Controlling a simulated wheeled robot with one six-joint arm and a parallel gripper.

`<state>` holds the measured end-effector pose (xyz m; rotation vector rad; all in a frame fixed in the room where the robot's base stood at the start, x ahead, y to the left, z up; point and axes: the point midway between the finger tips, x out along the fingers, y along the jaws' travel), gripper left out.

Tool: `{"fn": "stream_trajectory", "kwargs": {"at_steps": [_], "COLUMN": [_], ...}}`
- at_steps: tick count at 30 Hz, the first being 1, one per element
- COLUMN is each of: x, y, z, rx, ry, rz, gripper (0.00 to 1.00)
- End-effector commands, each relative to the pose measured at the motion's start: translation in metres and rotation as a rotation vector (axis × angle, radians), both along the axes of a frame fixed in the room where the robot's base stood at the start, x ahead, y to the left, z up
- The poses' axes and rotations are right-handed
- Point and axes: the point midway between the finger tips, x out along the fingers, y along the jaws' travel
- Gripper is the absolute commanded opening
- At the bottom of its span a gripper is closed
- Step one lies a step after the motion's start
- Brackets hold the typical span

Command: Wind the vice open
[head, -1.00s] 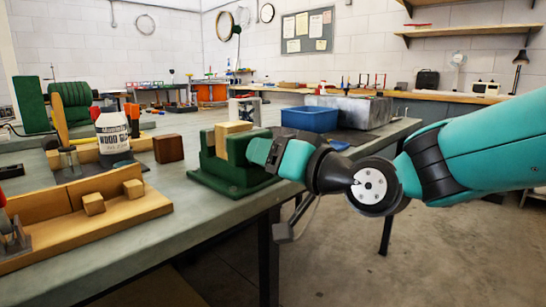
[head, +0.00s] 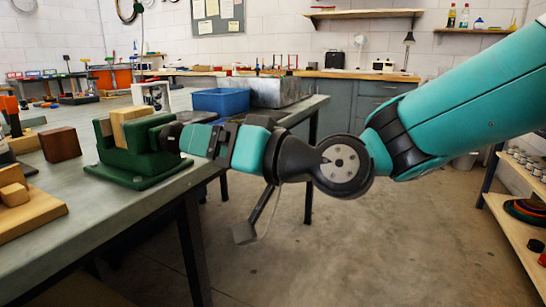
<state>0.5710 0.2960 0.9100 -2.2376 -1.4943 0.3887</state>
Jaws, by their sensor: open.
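The green vice (head: 132,163) stands at the front edge of the bench, with a pale wooden block (head: 131,126) upright between its jaws. A dark round part (head: 171,137) shows at the vice's right end, between the vice and my gripper. My gripper (head: 187,139) reaches in from the right, level with this end, its teal fingers pointing left at it. The fingers are open. I cannot tell whether they touch the dark part, and the vice's handle is not clearly seen.
A dark wooden cube (head: 60,145) stands left of the vice, near a wooden board (head: 35,212) with small blocks. A blue bin (head: 221,101) and a grey metal box (head: 275,92) stand behind on the bench (head: 110,222). The floor to the right is open, up to a shelf (head: 512,228).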

Motion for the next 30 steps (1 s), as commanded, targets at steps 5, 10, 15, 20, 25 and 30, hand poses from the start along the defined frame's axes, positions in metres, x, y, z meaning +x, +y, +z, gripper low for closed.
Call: {"fn": "stream_trajectory", "kwargs": {"at_steps": [5, 10, 15, 20, 25, 30], "x": [-0.017, -0.029, -0.036, -0.038, -0.037, -0.047], "y": [-0.044, -0.072, -0.086, -0.088, -0.088, -0.09], "z": [-0.001, -0.001, 0.0, 0.0, 0.0, -0.01], "rx": [0.001, 0.001, 0.0, 0.001, 0.001, -0.073], "ry": [0.0, 0.0, 0.0, -0.001, -0.001, 0.014], "rz": [-0.006, -0.005, -0.001, 0.002, 0.002, 0.029], "gripper": [0.79, 0.79, 0.79, 0.79, 0.79, 0.79]}}
